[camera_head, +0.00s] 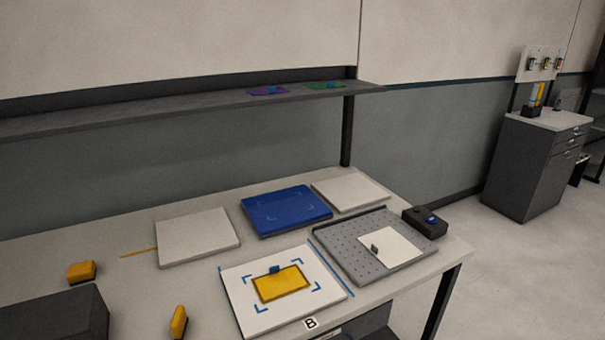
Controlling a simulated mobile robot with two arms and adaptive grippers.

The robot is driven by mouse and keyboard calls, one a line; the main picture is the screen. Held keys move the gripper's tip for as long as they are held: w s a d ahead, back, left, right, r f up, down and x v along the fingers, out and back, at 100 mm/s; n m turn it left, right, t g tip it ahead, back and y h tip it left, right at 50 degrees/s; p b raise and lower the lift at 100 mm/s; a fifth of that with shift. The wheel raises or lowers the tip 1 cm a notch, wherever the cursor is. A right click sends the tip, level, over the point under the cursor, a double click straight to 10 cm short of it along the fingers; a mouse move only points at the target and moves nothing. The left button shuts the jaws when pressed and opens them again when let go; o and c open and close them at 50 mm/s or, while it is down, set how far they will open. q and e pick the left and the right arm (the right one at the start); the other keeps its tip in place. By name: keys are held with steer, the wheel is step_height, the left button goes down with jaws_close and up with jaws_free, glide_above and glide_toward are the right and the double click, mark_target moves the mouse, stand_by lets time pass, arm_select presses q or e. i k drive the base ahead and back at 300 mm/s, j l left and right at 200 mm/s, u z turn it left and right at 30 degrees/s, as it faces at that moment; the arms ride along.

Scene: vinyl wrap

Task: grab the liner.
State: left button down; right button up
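No gripper of mine shows in the head view. Nothing in view is plainly marked as the liner. A yellow rectangular piece (282,285) with a small blue tab (275,269) at its far edge lies on a white board (248,318) with blue corner marks, at the table's front. Right of it, a white sheet (396,244) with a small dark tab (375,249) lies on a grey perforated plate (343,246). I cannot tell which of these is the liner.
A blue panel (285,210) and two white panels (197,237) (350,191) lie behind. A black box (425,222) is at right. A shelf (180,101) overhangs the back.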

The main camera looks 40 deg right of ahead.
mark_target(388, 247)
steer(key=z, duration=1.95)
steer(key=u, duration=0.7)
steer(key=k+l+u, duration=0.1)
steer(key=l+u, duration=0.3)
steer(key=k+l+u, duration=0.2)
steer(key=l+u, duration=0.2)
steer(key=k+l+u, duration=0.35)
steer(key=i+l, duration=0.05)
steer(key=i, duration=0.05)
